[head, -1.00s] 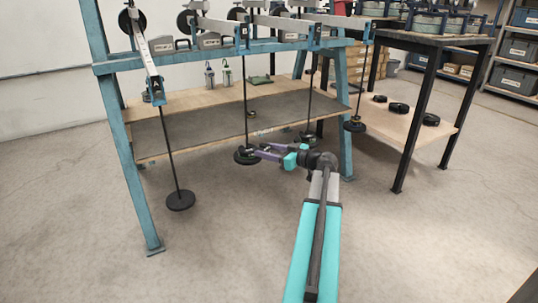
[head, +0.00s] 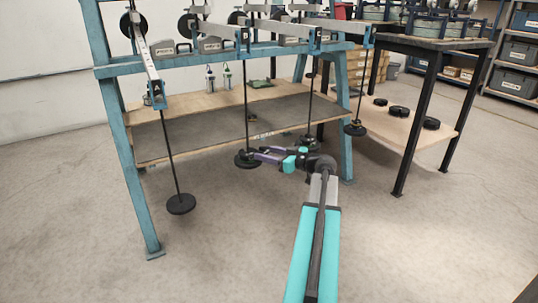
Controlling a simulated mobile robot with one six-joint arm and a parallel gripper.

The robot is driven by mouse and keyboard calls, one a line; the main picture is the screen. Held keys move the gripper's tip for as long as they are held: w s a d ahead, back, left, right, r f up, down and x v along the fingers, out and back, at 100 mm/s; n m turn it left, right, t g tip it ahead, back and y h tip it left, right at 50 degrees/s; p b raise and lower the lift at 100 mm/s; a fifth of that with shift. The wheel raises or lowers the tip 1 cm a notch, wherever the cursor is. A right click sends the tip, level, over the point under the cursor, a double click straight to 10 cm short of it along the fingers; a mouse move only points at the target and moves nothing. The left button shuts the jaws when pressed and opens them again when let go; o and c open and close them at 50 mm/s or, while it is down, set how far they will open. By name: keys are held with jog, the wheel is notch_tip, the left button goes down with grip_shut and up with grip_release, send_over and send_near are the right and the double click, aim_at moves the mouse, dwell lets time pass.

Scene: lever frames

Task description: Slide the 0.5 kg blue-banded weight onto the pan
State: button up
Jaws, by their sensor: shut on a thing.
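Several dark round pans hang on thin rods from the lever beams of a teal frame. My gripper (head: 257,153) reaches in from the right, at the middle hanging pan (head: 247,163), close beside its rod. It is shut on a small dark thing at the rod, just above or on the pan. This looks like the weight, but its blue band is too small to make out and the fingers partly hide it. I cannot tell whether it touches the pan.
Another pan (head: 181,204) hangs low at the left, and one (head: 354,129) hangs at the right. The teal frame (head: 125,165) and a wooden shelf (head: 190,100) stand behind. Dark discs (head: 398,111) lie on the right table's lower shelf. The floor in front is clear.

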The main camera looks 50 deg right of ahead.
aim_at(252, 153)
jog(key=shift+w+r+p, duration=0.1)
jog(key=shift+w+p, duration=0.5)
jog(key=shift+w, duration=1.05)
jog(key=shift+w+a+b, duration=0.1)
jog(key=shift+w+b, duration=0.1)
jog(key=shift+b, duration=0.25)
jog(key=shift+w+a+b, duration=0.1)
jog(key=shift+w+b, duration=0.75)
jog(key=shift+w, duration=1.2)
dwell(1.2)
jog(key=shift+f+b, duration=0.5)
jog(key=shift+b, duration=0.05)
dwell(0.8)
jog(key=o, duration=1.3)
jog(key=shift+s, duration=0.2)
